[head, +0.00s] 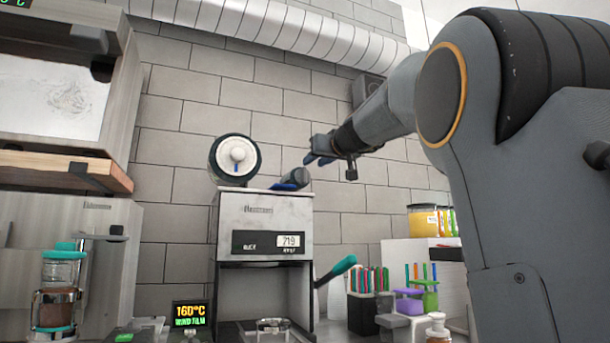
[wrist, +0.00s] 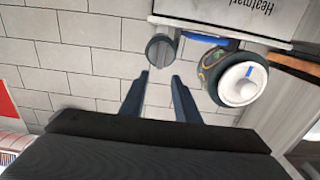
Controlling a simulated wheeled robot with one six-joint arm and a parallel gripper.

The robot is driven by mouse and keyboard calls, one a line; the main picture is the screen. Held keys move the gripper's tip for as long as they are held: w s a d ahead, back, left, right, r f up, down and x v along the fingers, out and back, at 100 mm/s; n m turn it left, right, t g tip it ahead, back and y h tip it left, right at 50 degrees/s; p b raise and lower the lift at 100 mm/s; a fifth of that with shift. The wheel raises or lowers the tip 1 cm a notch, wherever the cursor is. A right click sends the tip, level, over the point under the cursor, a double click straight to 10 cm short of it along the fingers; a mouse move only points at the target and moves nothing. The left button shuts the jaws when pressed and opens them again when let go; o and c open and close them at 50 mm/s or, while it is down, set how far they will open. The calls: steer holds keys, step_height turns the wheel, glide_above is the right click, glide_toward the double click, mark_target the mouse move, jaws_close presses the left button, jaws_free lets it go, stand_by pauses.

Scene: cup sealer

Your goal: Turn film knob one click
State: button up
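The cup sealer (head: 265,215) is a grey metal box with a display reading 719. A film roll (head: 237,157) with a white hub sits on top of it; it also shows in the wrist view (wrist: 240,86). A dark round knob (head: 298,178) is at the top right of the sealer, with a blue piece beside it. In the wrist view the knob (wrist: 160,50) lies ahead of my fingertips. My gripper (head: 315,158) is open and empty, its fingers (wrist: 158,78) apart and not visibly touching the knob. In the head view it is above and right of the knob.
A small screen (head: 190,314) reads 160°C with a line resembling "WIND FILM". A green-handled lever (head: 338,270) sticks out at the sealer's right. Pens, small colored containers and jars (head: 425,221) stand further right. A wooden shelf (head: 70,170) is at left.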

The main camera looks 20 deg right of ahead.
mark_target(305, 168)
steer(key=shift+w+f+p, duration=0.1)
steer(key=shift+w+p, duration=1.2)
steer(key=shift+w, duration=2.15)
jaws_close()
